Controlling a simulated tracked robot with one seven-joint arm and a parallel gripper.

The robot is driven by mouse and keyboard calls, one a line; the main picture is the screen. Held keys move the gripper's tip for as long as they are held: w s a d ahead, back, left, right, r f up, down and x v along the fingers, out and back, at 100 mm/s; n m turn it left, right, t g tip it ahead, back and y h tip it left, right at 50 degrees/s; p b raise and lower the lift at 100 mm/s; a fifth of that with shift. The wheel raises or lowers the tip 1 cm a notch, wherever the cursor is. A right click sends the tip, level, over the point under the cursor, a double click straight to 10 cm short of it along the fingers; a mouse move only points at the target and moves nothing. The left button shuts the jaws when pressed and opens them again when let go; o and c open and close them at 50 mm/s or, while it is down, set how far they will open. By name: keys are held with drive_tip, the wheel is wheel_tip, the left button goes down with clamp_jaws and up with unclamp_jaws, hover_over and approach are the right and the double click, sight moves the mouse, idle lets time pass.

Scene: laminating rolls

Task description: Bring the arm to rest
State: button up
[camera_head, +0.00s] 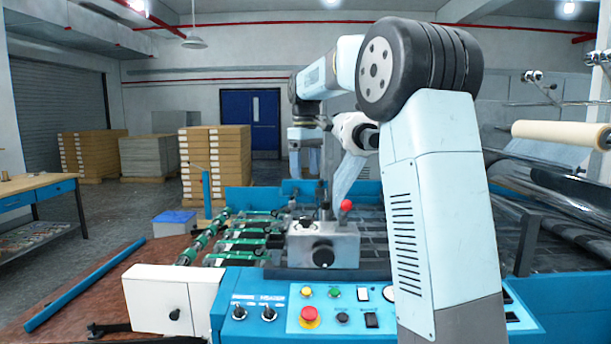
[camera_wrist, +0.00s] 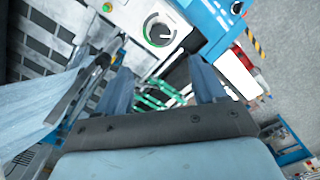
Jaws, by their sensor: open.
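My arm rises at the right of the head view and bends left over the laminating machine (camera_head: 260,300). My gripper (camera_head: 304,162) hangs fingers-down at the far end of the arm, small and partly unclear. It appears above the machine's far side. In the wrist view my gripper (camera_wrist: 162,78) shows two blue fingers set wide apart. It is open, with nothing visible between the fingers. Parts of the machine show beyond and below them, including a round white dial (camera_wrist: 159,30) and green-ended parts (camera_wrist: 160,95).
A grey metal block with a red-knobbed lever (camera_head: 322,245) stands on the machine. A red button (camera_head: 310,317) is on the front panel. A pale roll (camera_head: 560,133) is at the right. Stacked boxes (camera_head: 215,160) and a blue-framed workbench (camera_head: 40,195) stand beyond on the left.

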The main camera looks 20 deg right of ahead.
drive_tip(key=s+m+t, duration=0.3)
drive_tip(key=s, duration=1.7)
drive_tip(key=s+f+m+t, duration=0.1)
drive_tip(key=s+f, duration=0.4)
drive_tip(key=s, duration=0.3)
drive_tip(key=s+f+m+t, duration=0.1)
drive_tip(key=s+f+m, duration=0.1)
drive_tip(key=s+f, duration=0.4)
drive_tip(key=shift+s+m+t, duration=0.3)
drive_tip(key=shift+s, duration=1.25)
